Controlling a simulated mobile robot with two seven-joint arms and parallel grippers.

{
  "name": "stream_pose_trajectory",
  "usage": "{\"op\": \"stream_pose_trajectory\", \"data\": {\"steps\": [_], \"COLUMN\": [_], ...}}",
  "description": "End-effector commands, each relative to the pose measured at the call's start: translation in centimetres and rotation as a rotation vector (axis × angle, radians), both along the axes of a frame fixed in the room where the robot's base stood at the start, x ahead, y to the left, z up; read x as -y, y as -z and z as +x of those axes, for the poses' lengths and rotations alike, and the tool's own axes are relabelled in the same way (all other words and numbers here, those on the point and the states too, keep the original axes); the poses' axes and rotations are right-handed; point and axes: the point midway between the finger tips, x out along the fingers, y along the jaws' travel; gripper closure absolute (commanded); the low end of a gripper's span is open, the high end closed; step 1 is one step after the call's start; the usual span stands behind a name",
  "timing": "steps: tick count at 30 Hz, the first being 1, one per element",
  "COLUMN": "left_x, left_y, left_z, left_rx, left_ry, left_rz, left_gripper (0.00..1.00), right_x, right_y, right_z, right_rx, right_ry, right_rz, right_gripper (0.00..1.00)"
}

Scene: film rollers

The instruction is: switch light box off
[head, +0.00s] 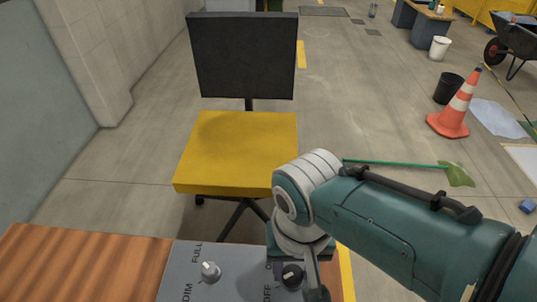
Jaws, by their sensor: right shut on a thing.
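The light box (232,258) is a grey panel at the bottom middle of the head view, cut off by the lower edge. A silver knob (209,271) sits between the letters FULL and DIM. A black knob (292,276) with a pale pointer mark sits at the right, beside the letters OFF; a label above it is partly covered. My right gripper (298,272) reaches down over this side and is shut on the black knob. Its wrist hides part of the panel. The exact knob angle is hard to tell. My left gripper is out of view.
The box rests on a brown wooden top (80,265). A chair with a yellow seat (238,150) stands just beyond it. An orange cone (451,112), a black bin (448,88) and a green-handled tool (400,163) are on the floor at right.

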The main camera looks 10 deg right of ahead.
Motion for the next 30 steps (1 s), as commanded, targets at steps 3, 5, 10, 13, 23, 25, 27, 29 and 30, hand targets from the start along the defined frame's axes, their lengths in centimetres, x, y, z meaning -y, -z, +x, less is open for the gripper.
{"op": "stream_pose_trajectory", "data": {"steps": [3, 5, 10, 13, 23, 25, 27, 29, 30], "left_x": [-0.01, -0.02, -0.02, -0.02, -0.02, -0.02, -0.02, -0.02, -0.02], "left_y": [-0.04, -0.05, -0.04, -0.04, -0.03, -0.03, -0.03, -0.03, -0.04], "left_z": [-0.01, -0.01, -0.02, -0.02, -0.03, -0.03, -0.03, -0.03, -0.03], "left_rx": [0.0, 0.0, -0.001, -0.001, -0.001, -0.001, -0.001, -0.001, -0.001], "left_ry": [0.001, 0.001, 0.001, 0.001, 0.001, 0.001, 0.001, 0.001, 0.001], "left_rz": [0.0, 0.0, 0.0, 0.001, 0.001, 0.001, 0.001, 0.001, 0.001], "left_gripper": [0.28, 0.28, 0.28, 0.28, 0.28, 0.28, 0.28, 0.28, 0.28], "right_x": [-0.05, -0.05, -0.04, -0.04, -0.03, -0.03, -0.01, -0.01, -0.01], "right_y": [-0.01, 0.0, 0.01, 0.01, 0.01, 0.01, 0.01, 0.01, -0.01], "right_z": [-0.03, -0.03, -0.03, -0.03, -0.03, -0.03, -0.02, -0.02, -0.01], "right_rx": [-0.001, -0.001, -0.001, -0.001, -0.001, -0.001, -0.001, 0.0, 0.0], "right_ry": [-0.018, -0.022, -0.026, -0.026, -0.024, -0.024, -0.024, -0.024, -0.023], "right_rz": [0.001, 0.001, 0.0, 0.0, 0.0, 0.0, 0.0, 0.0, 0.0], "right_gripper": [1.0, 1.0, 1.0, 1.0, 0.3, 0.26, 0.26, 0.26, 0.26]}}
